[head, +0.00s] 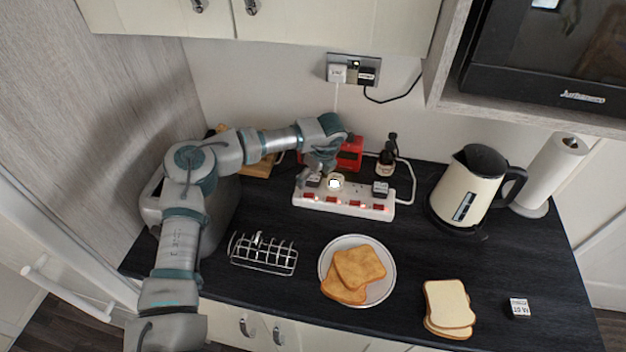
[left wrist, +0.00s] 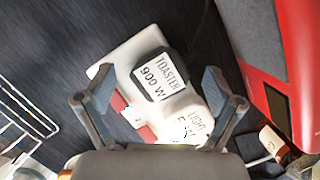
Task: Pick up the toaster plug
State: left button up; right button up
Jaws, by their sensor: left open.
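The toaster plug (left wrist: 160,75) is dark with a white label reading "TOASTER 900 W". It sits at the end of the white power strip (head: 345,205), and in the head view it is partly hidden by my gripper. My left gripper (head: 317,172) is above that end of the strip. In the left wrist view the open fingers (left wrist: 157,86) stand on either side of the toaster plug, with visible gaps; I cannot tell their exact height over it. A white plug labelled "LIGHT" (left wrist: 195,124) is close beside it, near the right finger. My right gripper is not in view.
Another plug (head: 380,188) is farther right on the strip. A toast rack (head: 263,255), a plate (head: 328,245) with toast and a kettle (head: 466,190) surround the strip. Counter in front is partly clear.

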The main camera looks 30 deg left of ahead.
pick_arm(q)
jog(key=shift+a+f, duration=0.15)
jog(key=shift+d, duration=0.3)
jog(key=c, duration=1.2)
